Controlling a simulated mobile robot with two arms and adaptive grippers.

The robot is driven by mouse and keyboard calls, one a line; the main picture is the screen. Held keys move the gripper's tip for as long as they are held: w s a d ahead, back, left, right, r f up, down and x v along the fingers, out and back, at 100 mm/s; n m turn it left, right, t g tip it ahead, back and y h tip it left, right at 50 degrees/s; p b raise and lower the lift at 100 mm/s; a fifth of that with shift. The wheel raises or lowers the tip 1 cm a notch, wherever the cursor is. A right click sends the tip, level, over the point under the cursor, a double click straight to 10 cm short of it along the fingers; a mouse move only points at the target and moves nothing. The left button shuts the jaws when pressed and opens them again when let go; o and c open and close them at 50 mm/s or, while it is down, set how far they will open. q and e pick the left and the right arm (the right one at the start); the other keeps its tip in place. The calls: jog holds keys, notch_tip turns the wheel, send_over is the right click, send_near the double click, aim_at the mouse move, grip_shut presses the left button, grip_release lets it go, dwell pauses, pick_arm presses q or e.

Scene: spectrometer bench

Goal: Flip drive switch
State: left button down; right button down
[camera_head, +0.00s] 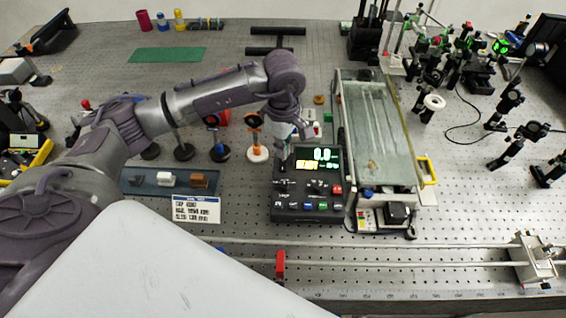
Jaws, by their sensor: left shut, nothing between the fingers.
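A dark control box (308,210) sits on the bench near the middle. It has a lit display (318,155) reading 0.0 with a yellow line below it, and rows of small knobs and coloured buttons. The drive switch cannot be told apart from the other small controls at this size. My left gripper (283,164) points down over the box's upper left part, left of the display. It is shut and empty. Whether its tips touch the panel cannot be told. My right gripper is not in view.
A long glass-topped track (372,125) stands close to the box's right. Posts with round optics (256,138) and a dark tray with small blocks (140,182) are to the left.

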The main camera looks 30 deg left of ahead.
aim_at(283, 161)
pick_arm(q)
jog(key=shift+f+b, duration=1.25)
dwell(0.6)
jog(key=shift+s, duration=0.1)
jog(key=shift+w+r+p, duration=0.2)
jog(key=shift+r+p, duration=0.25)
jog(key=shift+r, duration=0.35)
jog(key=shift+s+r+p, duration=0.1)
jog(key=shift+r+p, duration=1.1)
jog(key=shift+r, duration=1.55)
